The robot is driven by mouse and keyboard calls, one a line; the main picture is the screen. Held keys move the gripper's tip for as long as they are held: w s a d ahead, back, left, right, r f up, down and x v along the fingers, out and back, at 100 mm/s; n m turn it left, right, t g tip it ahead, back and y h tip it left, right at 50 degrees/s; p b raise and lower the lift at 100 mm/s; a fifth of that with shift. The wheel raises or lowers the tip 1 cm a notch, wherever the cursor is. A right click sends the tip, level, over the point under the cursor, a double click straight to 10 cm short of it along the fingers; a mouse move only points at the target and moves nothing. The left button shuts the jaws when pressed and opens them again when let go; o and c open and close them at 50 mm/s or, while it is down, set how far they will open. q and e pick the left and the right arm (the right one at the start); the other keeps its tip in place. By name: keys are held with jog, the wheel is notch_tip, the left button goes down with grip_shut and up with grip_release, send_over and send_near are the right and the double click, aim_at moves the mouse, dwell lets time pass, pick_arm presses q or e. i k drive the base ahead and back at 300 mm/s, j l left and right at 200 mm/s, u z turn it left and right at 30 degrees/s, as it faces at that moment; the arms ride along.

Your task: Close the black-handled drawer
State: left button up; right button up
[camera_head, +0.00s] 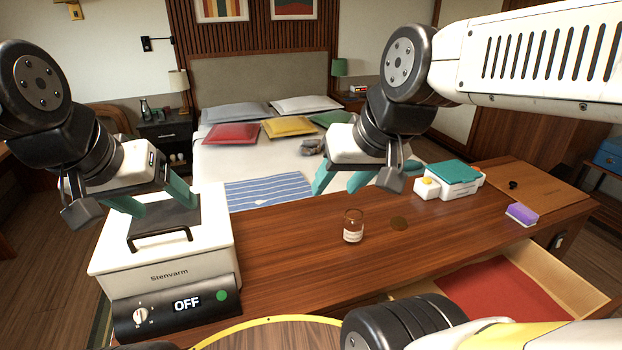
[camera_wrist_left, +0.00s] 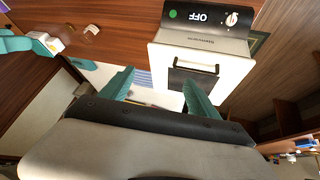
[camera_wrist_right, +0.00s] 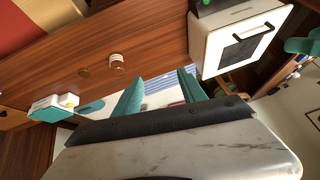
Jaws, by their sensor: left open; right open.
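An open drawer (camera_head: 535,262) sticks out of the wooden counter at the lower right of the head view. It has pale wooden walls and a red bottom (camera_head: 500,290). Its front and any black handle are hidden or out of frame. It also shows at the top left of the right wrist view (camera_wrist_right: 18,30). My left gripper (camera_head: 155,198) is open and empty above the white Stenvarm appliance. My right gripper (camera_head: 358,182) is open and empty above the counter's far edge, well away from the drawer.
The white appliance (camera_head: 110,262) reads OFF and stands at the counter's left. A small jar (camera_head: 353,232), a brown disc (camera_head: 399,223), a teal-lidded box (camera_head: 452,175), a purple sponge (camera_head: 521,214) and a brown board (camera_head: 540,185) lie on the counter (camera_head: 290,255). A bed stands behind.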

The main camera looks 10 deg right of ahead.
aim_at(577, 297)
jog(key=k+l+z, duration=0.1)
jog(key=z, duration=1.8)
jog(key=i+l+z, duration=0.15)
jog(key=l, duration=0.15)
jog(key=l+z, duration=0.2)
jog(key=i+l+u, duration=0.1)
jog(key=l+u, duration=0.15)
